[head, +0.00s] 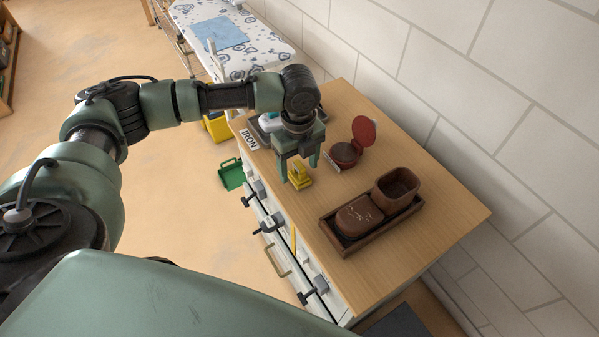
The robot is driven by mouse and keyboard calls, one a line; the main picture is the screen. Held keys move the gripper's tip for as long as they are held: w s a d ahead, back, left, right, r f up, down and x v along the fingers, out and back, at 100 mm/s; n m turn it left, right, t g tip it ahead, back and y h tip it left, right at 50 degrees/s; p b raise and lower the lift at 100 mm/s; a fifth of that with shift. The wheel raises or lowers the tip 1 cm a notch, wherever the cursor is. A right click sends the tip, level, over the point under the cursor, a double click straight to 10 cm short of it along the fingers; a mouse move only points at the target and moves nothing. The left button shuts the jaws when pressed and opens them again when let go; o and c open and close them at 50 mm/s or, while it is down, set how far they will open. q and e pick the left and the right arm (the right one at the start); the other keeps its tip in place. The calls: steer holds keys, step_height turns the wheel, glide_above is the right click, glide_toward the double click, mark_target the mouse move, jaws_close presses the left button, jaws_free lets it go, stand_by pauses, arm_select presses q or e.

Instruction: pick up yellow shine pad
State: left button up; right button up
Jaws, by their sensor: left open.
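The yellow shine pad (300,176) lies on the wooden top of the cabinet (420,240), near its front left edge. My left gripper (298,166) points down right at the pad, with its two green fingers apart. The fingers look to be above or around the pad's far side; I cannot tell whether they touch it. My right gripper does not show.
A red round tin with its lid up (346,153) stands right of the gripper. A dark wooden tray (345,243) holds a brown box and its lid. A tray with an IRON label (250,140) lies behind the gripper. An ironing board (262,50) stands beyond. Drawer handles stick out in front.

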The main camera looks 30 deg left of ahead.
mark_target(299, 164)
arm_select(q)
step_height(299, 164, down, 2)
steer(key=shift+w+d+f, duration=0.1)
steer(key=shift+f, duration=0.25)
jaws_close()
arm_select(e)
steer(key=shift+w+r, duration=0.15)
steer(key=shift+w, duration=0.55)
arm_select(q)
steer(key=shift+r, duration=0.8)
step_height(299, 164, up, 18)
steer(key=shift+r, duration=0.25)
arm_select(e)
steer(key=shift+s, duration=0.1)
